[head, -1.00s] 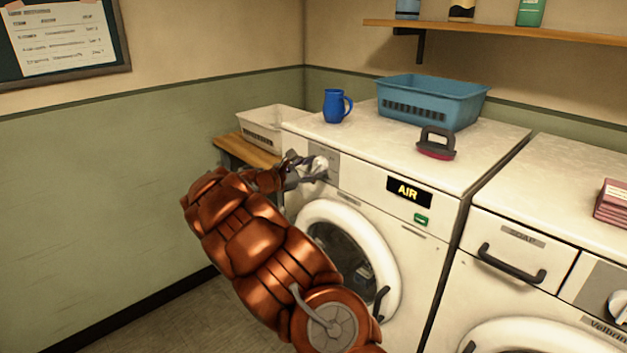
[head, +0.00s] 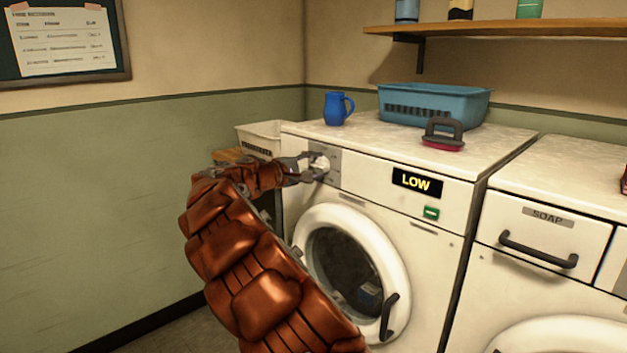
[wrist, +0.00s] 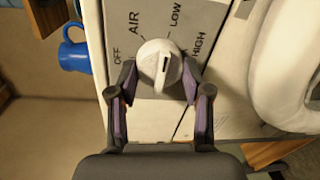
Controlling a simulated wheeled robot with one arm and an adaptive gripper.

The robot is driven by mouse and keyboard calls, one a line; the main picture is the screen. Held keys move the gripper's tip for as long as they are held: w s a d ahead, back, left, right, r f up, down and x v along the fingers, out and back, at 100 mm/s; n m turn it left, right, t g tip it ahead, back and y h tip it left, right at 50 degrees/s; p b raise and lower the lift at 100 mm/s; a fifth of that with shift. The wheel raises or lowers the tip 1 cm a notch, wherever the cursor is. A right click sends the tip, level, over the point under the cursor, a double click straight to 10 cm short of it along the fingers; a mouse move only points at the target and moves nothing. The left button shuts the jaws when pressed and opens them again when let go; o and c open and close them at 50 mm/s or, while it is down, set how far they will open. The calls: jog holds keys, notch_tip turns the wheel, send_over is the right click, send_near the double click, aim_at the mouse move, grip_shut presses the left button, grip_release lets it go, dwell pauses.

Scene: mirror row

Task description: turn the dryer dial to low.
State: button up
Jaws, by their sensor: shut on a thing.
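The white dryer dial (wrist: 154,56) sits on a grey plate marked OFF, AIR, LOW and HIGH. Its dark slot is tilted slightly toward the LOW side in the wrist view. In the head view the dial (head: 320,165) is at the panel's left end. The dryer's display (head: 417,183) reads LOW. My gripper (wrist: 160,82) is shut on the dial, with one finger on each side of it. It also shows at the dial in the head view (head: 311,170).
A blue mug (head: 338,107), a blue basket (head: 435,104) and a dark-handled brush (head: 443,135) stand on the dryer top. The round dryer door (head: 352,271) is below my gripper. A second machine with a soap drawer (head: 540,243) stands to the right.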

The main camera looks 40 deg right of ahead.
jog(key=shift+m+b, duration=0.9)
jog(key=shift+b, duration=0.05)
jog(key=shift+r, duration=0.1)
jog(key=o, duration=1.2)
jog(key=shift+a, duration=0.1)
jog(key=a, duration=0.8)
jog(key=a+r, duration=0.1)
jog(key=a, duration=0.2)
jog(key=shift+a, duration=0.4)
